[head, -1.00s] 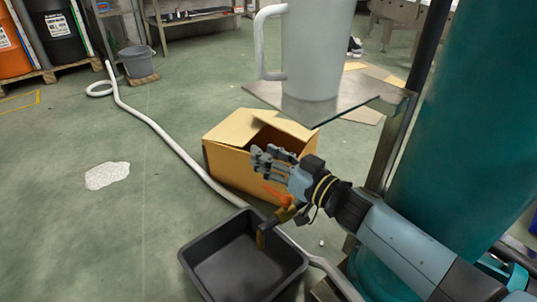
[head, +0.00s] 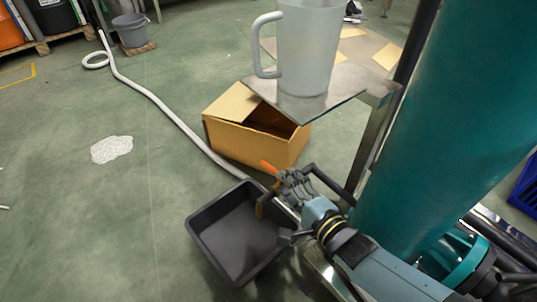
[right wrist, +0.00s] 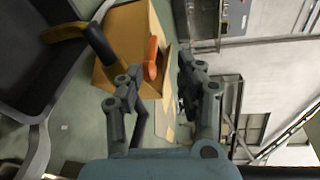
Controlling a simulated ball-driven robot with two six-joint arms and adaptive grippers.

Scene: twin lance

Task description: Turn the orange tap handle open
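The orange tap handle (head: 268,167) shows just beyond the fingertips of my right gripper (head: 287,184) in the head view. In the right wrist view the handle (right wrist: 151,58) stands between the two spread fingers (right wrist: 160,76), nearer the left finger. I cannot tell whether it touches that finger. The brass tap spout (head: 261,207) points down over a black tray, and in the right wrist view the spout (right wrist: 98,38) lies to the left. The tap's body is mostly hidden behind my gripper. My right gripper is open and holds nothing. My left gripper is out of view.
The black tray (head: 205,217) sits below the tap. An open cardboard box (head: 252,145) stands behind it. A metal shelf (head: 340,92) with a large white jug (head: 308,50) overhangs behind the gripper. A teal tank (head: 440,130) stands close on the right. A white hose (head: 165,135) crosses the floor.

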